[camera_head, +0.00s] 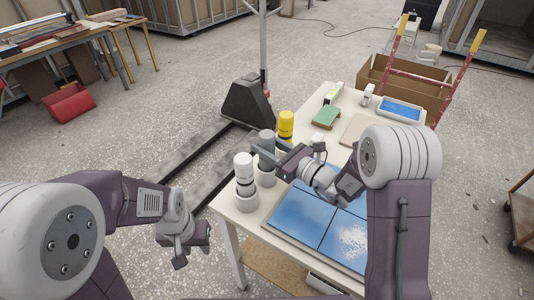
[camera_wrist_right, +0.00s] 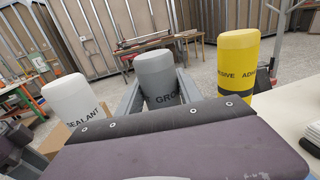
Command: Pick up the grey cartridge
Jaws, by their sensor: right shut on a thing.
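The grey cartridge (camera_head: 267,139) stands upright at the table's left edge, between the white sealant cartridge (camera_head: 243,167) and the yellow adhesive cartridge (camera_head: 286,124). My right gripper (camera_head: 266,154) reaches in from the right and is shut on the grey cartridge. In the right wrist view the grey cartridge (camera_wrist_right: 157,75) is upright between the two fingers, its lettering partly hidden behind my gripper body. A pale round holder (camera_head: 265,178) is below it; whether its base is clear of the holder is hidden. My left gripper (camera_head: 192,251) hangs away from the table; its jaw opening is unclear.
Blue tiles (camera_head: 310,217) cover the near part of the white table (camera_head: 228,210). A green block (camera_head: 326,116) and a blue tray (camera_head: 401,110) lie farther back. A pallet jack (camera_head: 246,103) stands beyond the left edge.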

